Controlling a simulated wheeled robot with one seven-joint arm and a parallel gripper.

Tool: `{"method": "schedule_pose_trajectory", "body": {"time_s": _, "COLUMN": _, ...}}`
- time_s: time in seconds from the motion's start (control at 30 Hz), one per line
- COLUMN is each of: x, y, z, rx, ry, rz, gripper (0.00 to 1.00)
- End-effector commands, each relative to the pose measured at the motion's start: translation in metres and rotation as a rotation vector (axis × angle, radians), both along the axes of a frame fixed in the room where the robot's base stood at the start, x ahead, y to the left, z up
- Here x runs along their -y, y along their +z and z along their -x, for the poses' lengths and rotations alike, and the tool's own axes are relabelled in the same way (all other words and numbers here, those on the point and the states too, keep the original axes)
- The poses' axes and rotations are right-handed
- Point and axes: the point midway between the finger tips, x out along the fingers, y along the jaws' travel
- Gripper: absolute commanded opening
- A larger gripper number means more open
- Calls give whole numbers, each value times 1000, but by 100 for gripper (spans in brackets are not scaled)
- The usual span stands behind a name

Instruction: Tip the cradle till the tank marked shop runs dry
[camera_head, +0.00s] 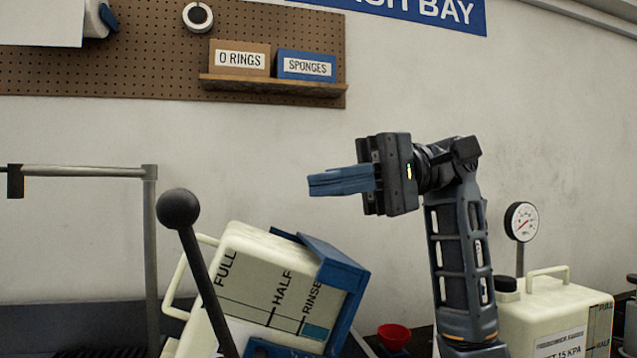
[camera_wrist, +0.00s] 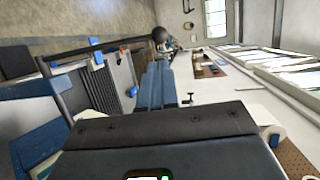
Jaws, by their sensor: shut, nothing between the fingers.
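A cream tank (camera_head: 250,250) sits steeply tilted in a blue cradle (camera_head: 345,275) in the head view. Its side reads FULL, HALF and RINSE, and a small patch of blue-green liquid (camera_head: 316,331) shows in the low corner by RINSE. I see no shop mark on it. A dark lever with a black ball knob (camera_head: 180,208) slants in front of it. My gripper (camera_head: 312,184) is shut and empty, with blue fingers pointing left above the cradle, apart from the knob. Its fingers also show in the wrist view (camera_wrist: 157,68).
A second cream tank (camera_head: 545,305) with a pressure gauge (camera_head: 522,221) stands at the right, beside my arm. A red funnel-like piece (camera_head: 394,336) lies low between them. A grey metal frame (camera_head: 150,250) stands at the left. Boxes (camera_head: 240,58) sit on a wall shelf.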

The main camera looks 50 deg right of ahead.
Motion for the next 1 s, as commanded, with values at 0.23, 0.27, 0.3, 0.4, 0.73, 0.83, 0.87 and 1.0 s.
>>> {"method": "schedule_pose_trajectory", "body": {"time_s": 0.23, "x": -49, "y": -7, "z": -15, "rx": -1, "ry": 4, "rz": 1, "gripper": 0}}
{"method": "schedule_pose_trajectory", "body": {"time_s": 0.27, "x": -54, "y": -7, "z": -17, "rx": -1, "ry": 4, "rz": 1, "gripper": 0}}
{"method": "schedule_pose_trajectory", "body": {"time_s": 0.3, "x": -61, "y": -8, "z": -19, "rx": -1, "ry": 3, "rz": 1, "gripper": 0}}
{"method": "schedule_pose_trajectory", "body": {"time_s": 0.4, "x": -77, "y": -10, "z": -24, "rx": 0, "ry": 3, "rz": 1, "gripper": 0}}
{"method": "schedule_pose_trajectory", "body": {"time_s": 0.73, "x": -104, "y": -14, "z": -33, "rx": 0, "ry": 1, "rz": 0, "gripper": 0}}
{"method": "schedule_pose_trajectory", "body": {"time_s": 0.83, "x": -105, "y": -14, "z": -33, "rx": 0, "ry": 0, "rz": 0, "gripper": 0}}
{"method": "schedule_pose_trajectory", "body": {"time_s": 0.87, "x": -105, "y": -14, "z": -33, "rx": 0, "ry": 1, "rz": 0, "gripper": 0}}
{"method": "schedule_pose_trajectory", "body": {"time_s": 1.0, "x": -105, "y": -14, "z": -33, "rx": 0, "ry": 1, "rz": 0, "gripper": 0}}
